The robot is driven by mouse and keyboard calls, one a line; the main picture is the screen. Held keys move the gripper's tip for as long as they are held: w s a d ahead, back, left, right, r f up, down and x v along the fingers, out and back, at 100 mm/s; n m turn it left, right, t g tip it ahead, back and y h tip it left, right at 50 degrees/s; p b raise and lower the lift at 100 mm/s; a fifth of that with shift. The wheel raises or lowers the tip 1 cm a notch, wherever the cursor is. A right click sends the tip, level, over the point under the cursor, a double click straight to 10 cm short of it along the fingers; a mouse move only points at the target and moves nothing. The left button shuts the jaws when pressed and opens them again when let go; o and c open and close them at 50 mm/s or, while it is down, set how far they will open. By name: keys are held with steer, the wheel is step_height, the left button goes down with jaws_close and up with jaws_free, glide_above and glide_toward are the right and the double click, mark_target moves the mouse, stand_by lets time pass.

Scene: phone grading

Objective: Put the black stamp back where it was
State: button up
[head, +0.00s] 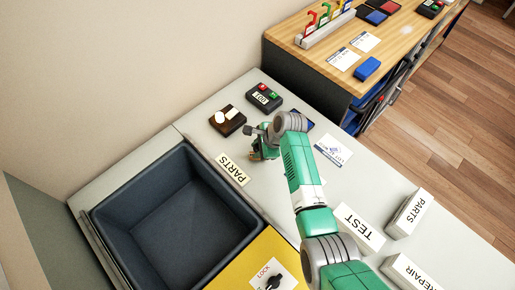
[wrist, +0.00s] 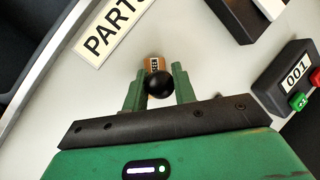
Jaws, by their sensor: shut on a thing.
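My gripper (wrist: 157,88) is shut on a stamp with a round black knob (wrist: 159,84) and a wooden body with a small label. The knob points toward the wrist camera, between the two green fingers. In the head view my gripper (head: 263,152) is low over the pale counter, beside the PARTS label (head: 233,169), and the arm and fingers mostly hide the stamp. Whether its base touches the counter I cannot tell. A dark brown block with white pieces on top (head: 227,121) sits just behind and left of my gripper; its edge also shows in the wrist view (wrist: 234,18).
A dark 001 box (head: 264,97) with red and green buttons stands farther back. A deep dark bin (head: 170,215) is at left, with a yellow panel (head: 258,262) beside it. Some counter around my gripper is bare.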

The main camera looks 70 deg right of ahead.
steer(key=o, duration=0.8)
steer(key=shift+f, duration=0.15)
steer(key=p+v, duration=0.3)
steer(key=v, duration=0.9)
steer(key=shift+p, duration=0.4)
